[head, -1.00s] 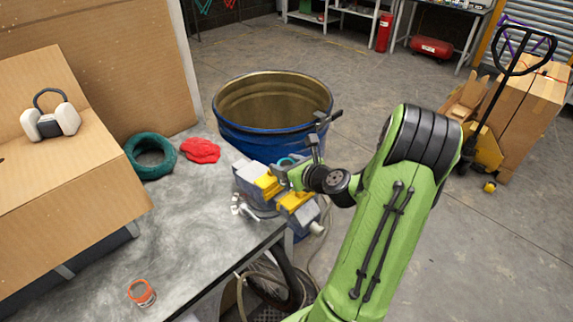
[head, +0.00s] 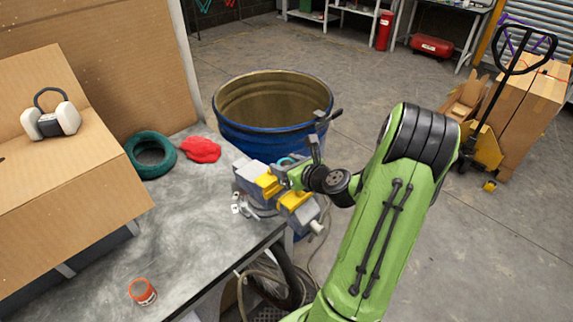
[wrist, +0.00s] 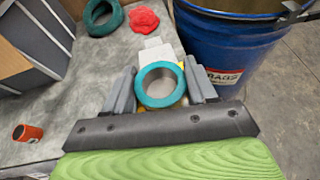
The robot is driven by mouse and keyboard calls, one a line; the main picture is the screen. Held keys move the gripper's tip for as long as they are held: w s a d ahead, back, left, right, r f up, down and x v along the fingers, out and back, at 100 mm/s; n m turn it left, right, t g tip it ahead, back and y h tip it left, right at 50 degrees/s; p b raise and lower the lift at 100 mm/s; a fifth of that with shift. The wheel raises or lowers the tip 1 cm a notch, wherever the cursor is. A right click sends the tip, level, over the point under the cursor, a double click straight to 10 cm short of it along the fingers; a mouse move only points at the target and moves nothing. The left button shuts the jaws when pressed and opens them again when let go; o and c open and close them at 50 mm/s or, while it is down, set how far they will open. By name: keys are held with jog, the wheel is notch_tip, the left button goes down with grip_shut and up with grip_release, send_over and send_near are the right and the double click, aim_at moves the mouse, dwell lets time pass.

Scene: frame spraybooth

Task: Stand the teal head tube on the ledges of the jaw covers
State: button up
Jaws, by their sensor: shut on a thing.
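The teal head tube (wrist: 143,84) is a short, thick ring seen end-on between the two fingers of my gripper (wrist: 161,88) in the wrist view. My gripper is shut on it. In the head view only a bit of the tube (head: 287,161) shows above the vise, beside my gripper (head: 290,177). The yellow jaw covers (head: 268,186) sit on the grey vise (head: 250,172) at the bench corner. Slivers of yellow show under the tube in the wrist view. I cannot tell whether the tube touches the ledges.
A blue drum (head: 262,132) stands close behind the vise. The bench middle is clear.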

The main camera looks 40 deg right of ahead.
jog(key=shift+f+b, duration=0.95)
jog(key=shift+f, duration=0.55)
jog(key=o, duration=1.3)
jog(key=b+v, duration=0.2)
jog(key=v, duration=1.3)
jog(key=shift+s+r+b, duration=0.25)
jog(key=shift+s+b, duration=0.05)
